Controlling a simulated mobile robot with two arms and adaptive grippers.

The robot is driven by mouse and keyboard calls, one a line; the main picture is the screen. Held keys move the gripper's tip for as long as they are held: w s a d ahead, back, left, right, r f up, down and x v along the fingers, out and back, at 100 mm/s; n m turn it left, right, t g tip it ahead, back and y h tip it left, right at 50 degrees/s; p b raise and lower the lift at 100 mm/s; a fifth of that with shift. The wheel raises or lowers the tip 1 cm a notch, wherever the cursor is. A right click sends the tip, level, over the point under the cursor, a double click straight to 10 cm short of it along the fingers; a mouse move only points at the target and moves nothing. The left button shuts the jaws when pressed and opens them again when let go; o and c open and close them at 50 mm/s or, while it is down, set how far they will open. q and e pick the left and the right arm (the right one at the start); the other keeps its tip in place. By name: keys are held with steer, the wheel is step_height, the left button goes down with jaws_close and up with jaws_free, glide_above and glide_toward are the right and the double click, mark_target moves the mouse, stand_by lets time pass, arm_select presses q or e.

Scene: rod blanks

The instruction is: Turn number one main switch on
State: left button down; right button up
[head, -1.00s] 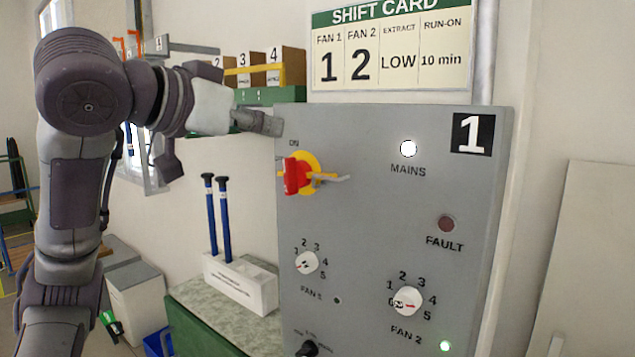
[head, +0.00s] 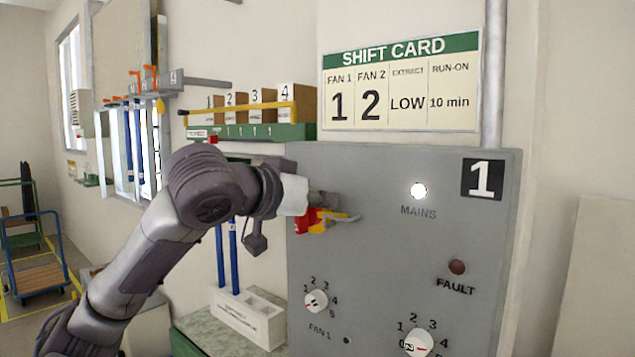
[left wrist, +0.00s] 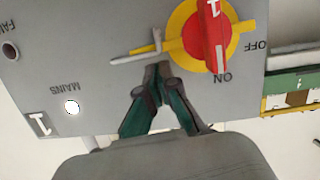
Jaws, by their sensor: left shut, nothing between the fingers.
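The panel marked 1 (head: 385,240) carries the main switch, a red handle (left wrist: 208,35) on a yellow disc (left wrist: 180,22). In the left wrist view, which shows the panel upside down, the handle lies along the ON direction, its pale mark facing the ON label (left wrist: 221,78). A grey bar (left wrist: 133,59) sticks out beside the disc. The MAINS lamp (head: 418,190) glows white. My left gripper (head: 328,198) is shut and empty, its tips (left wrist: 158,70) close to the disc's edge and the bar; contact is unclear. In the head view it hides part of the switch (head: 308,220).
Below are the FAN 1 knob (head: 316,301) and FAN 2 knob (head: 417,343), with a dark FAULT lamp (head: 457,267) at right. A shift card (head: 400,85) hangs above. A white holder (head: 247,318) with blue rods stands left of the panel.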

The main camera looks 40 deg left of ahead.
arm_select(q)
steer(key=shift+w+d+f, duration=0.1)
steer(key=shift+d+f, duration=0.05)
steer(key=shift+f, duration=0.05)
